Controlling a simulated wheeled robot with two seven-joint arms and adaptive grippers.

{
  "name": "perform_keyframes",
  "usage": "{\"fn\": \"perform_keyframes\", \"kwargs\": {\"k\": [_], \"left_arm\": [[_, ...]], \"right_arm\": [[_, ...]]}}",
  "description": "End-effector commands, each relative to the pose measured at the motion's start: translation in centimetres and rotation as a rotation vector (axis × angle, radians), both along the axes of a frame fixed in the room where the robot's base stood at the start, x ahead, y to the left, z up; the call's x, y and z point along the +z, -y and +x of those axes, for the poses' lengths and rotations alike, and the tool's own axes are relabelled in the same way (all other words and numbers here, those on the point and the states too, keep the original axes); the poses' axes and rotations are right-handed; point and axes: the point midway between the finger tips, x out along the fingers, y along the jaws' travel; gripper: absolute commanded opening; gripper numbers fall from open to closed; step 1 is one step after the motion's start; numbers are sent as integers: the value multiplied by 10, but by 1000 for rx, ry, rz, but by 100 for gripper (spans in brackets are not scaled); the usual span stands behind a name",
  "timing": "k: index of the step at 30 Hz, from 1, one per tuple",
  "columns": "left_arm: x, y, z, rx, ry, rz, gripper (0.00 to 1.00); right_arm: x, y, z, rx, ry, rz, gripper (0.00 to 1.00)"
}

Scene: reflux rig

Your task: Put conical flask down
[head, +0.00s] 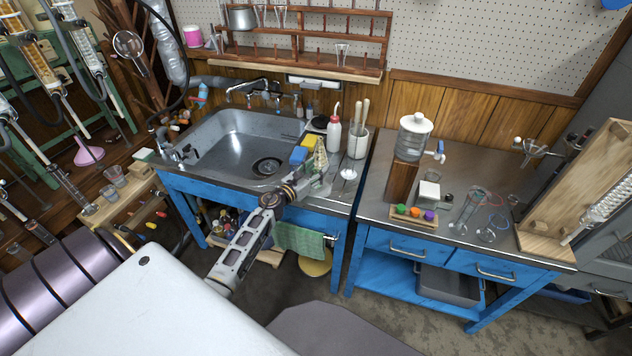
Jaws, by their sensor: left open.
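My left gripper (318,180) is open at the front right rim of the sink. A small pale, cone-shaped thing (320,156) stands right at its fingers; it may be the conical flask, but it is too small and partly covered to be sure. I cannot tell whether the fingers touch it. Clear glassware (487,232) sits on the right-hand bench, well away from the gripper; its exact shape is hard to make out. My right gripper is not in view.
Blue and yellow sponges (299,155), a white wash bottle (333,134) and a white brush holder (358,143) crowd the gripper. The steel sink (225,150) lies to its left. The right bench (375,200) has a bare strip at its left front; a glass dispenser (413,140) stands behind.

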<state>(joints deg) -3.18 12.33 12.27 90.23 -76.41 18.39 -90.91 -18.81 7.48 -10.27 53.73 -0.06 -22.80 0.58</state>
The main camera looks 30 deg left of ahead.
Motion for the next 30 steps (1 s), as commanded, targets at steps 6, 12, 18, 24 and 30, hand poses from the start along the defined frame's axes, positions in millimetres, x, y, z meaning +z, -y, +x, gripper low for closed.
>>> {"fn": "perform_keyframes", "kwargs": {"k": [6,12,18,24,30], "left_arm": [[0,0,0,0,0,0,43],[0,0,0,0,0,0,17],[0,0,0,0,0,0,2],[0,0,0,0,0,0,2],[5,0,0,0,0,2,2]], "right_arm": [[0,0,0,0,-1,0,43],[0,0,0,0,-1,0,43],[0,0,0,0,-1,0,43],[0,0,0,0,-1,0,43],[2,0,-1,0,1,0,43]]}}
